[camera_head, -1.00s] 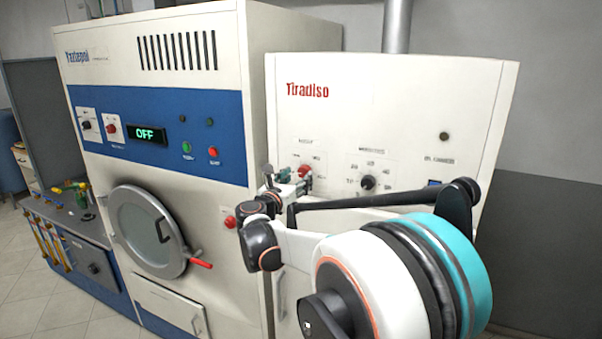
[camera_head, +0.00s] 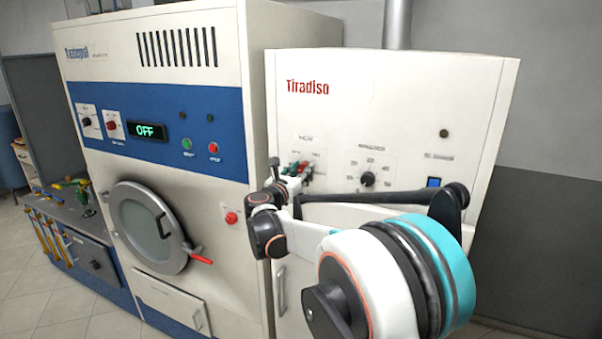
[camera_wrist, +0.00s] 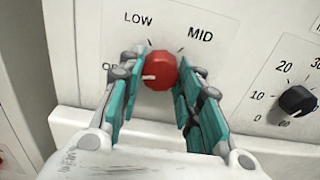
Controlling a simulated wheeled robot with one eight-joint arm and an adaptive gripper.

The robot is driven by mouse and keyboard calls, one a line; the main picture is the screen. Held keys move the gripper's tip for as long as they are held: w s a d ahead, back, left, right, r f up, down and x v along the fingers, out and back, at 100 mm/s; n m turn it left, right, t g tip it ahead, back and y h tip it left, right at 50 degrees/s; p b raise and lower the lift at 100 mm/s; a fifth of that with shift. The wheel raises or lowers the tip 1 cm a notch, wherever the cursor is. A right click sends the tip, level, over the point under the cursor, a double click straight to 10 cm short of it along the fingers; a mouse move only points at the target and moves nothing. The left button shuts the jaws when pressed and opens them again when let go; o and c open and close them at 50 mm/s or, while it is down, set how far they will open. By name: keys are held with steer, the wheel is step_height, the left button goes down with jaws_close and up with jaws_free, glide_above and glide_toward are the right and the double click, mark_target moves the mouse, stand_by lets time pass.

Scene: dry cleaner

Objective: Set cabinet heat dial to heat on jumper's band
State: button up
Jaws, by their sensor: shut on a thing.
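The white cabinet marked "Tiradiso" (camera_head: 400,100) stands at the right in the head view. Its red dial (camera_wrist: 160,70) sits on the front panel, with LOW, MID and a partly hidden label starting "O" around it. The dial's white mark points left, toward the partly hidden label. My gripper (camera_wrist: 162,82) is shut on the red dial, one teal-padded finger on each side. In the head view my gripper (camera_head: 294,169) covers most of the dial. No jumper or band shows.
A black dial with numbers (camera_wrist: 297,101) is right of the red one, close to my right finger. A ledge (camera_wrist: 70,120) runs below the panel. The blue and white machine (camera_head: 210,120) with an OFF display stands left.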

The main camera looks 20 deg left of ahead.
steer(key=shift+m+b, duration=0.4)
steer(key=shift+b, duration=0.05)
steer(key=shift+f+m+b, duration=0.1)
steer(key=shift+m+b, duration=0.8)
steer(key=shift+b, duration=0.05)
steer(key=m+b, duration=0.2)
steer(key=m, duration=0.1)
steer(key=shift+m+b, duration=0.3)
steer(key=m+b, duration=0.2)
steer(key=m, duration=0.1)
steer(key=shift+m, duration=0.3)
steer(key=shift+m+b, duration=0.7)
steer(key=shift+m, duration=1.2)
steer(key=o, duration=1.1)
